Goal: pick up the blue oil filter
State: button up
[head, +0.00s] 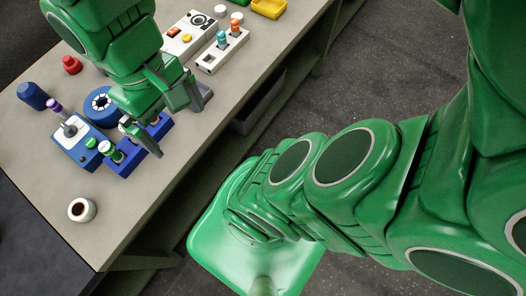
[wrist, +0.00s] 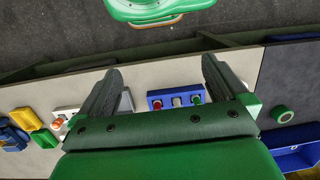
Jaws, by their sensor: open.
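A dark blue cylinder (head: 32,95), which looks like the blue oil filter, is at the left of the workbench in the head view. It lies beyond the joystick box and well left of my gripper (head: 168,130). I cannot make it out in the wrist view. My gripper is open and empty, over the bench close to a blue block (head: 123,160) with capped parts. In the wrist view my gripper (wrist: 160,73) has its two fingers spread wide, with the blue block (wrist: 176,98) showing between them. Whether a finger touches the block is unclear.
A blue joystick box (head: 78,142), a blue ring-shaped part (head: 98,104) and a red part (head: 71,64) stand around the gripper. A coffee cup (head: 82,209) is near the front. A white control box (head: 190,36) is farther back. A green stool (head: 225,222) stands beside the bench.

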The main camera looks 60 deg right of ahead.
jog(key=w+d+r+m+t+h, duration=0.15)
jog(key=w+d, duration=0.25)
jog(key=w, duration=0.6)
jog(key=w+d+r+t+h, duration=0.2)
jog(key=w+d+r+t, duration=0.15)
jog(key=w, duration=0.65)
jog(key=w+d+r+m+t+h, duration=0.1)
jog(key=w+d+t+h, duration=0.1)
jog(key=w+d, duration=0.5)
jog(key=w+a+r+n+t, duration=0.1)
jog(key=w+t, duration=0.1)
jog(key=w, duration=0.5)
jog(key=w+a+r+n+t, duration=0.1)
jog(key=w+a+r+t, duration=0.1)
jog(key=w, duration=0.4)
jog(key=n+t+y, duration=0.1)
jog(key=n+y, duration=0.6)
jog(key=y, duration=0.5)
send_over(32, 89)
jog(key=s+d, duration=0.2)
notch_tip(32, 89, down, 7)
jog(key=f, duration=2.3)
jog(key=shift+a+f, duration=0.2)
jog(key=shift+f, duration=0.2)
jog(key=shift+x, duration=3.8)
jog(key=shift+a+r, duration=0.1)
jog(key=shift+r, duration=0.1)
